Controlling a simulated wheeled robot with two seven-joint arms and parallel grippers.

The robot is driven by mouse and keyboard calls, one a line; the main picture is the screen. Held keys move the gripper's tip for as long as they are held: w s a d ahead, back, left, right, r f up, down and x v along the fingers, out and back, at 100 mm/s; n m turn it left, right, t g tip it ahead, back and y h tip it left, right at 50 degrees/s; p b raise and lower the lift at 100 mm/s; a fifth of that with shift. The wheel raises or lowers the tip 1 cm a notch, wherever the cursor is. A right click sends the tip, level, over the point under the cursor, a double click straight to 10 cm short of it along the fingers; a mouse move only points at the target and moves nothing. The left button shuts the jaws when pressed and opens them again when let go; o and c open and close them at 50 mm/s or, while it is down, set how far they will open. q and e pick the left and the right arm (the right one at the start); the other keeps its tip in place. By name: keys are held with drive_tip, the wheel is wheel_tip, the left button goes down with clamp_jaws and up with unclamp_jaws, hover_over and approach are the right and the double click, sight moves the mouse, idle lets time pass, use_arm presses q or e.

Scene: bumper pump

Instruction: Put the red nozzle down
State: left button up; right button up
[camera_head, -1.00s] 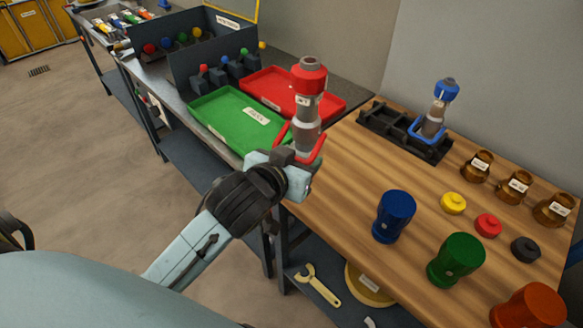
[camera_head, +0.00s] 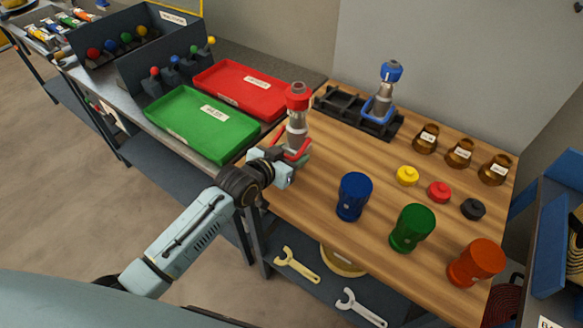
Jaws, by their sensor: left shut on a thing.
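The red nozzle (camera_head: 297,121) has a red cap, a grey metal body and a red handle loop low down. It stands about upright at the left edge of the wooden table (camera_head: 322,178). My left gripper (camera_head: 284,160) is shut on its lower part, beside the red handle. The jaws partly hide the nozzle's base, so I cannot tell whether it touches the table. My right gripper is not in view.
A black rack (camera_head: 335,111) holds a blue nozzle (camera_head: 382,92) at the back. Blue (camera_head: 354,196), green (camera_head: 411,228) and orange (camera_head: 476,262) cups stand to the right. Green (camera_head: 205,125) and red (camera_head: 245,88) trays lie to the left. Wood between nozzle and blue cup is clear.

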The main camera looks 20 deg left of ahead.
use_arm(q)
drive_tip(key=shift+w+f+b, duration=0.1)
drive_tip(key=shift+f+b, duration=0.3)
drive_tip(key=shift+f, duration=2.15)
drive_tip(key=shift+f, duration=0.1)
drive_tip(key=o, duration=1.4)
drive_tip(key=shift+f, duration=0.15)
drive_tip(key=shift+o, duration=0.2)
drive_tip(key=shift+r, duration=0.2)
drive_tip(key=p+v, duration=0.1)
drive_tip(key=v, duration=1.1)
drive_tip(key=shift+p, duration=0.3)
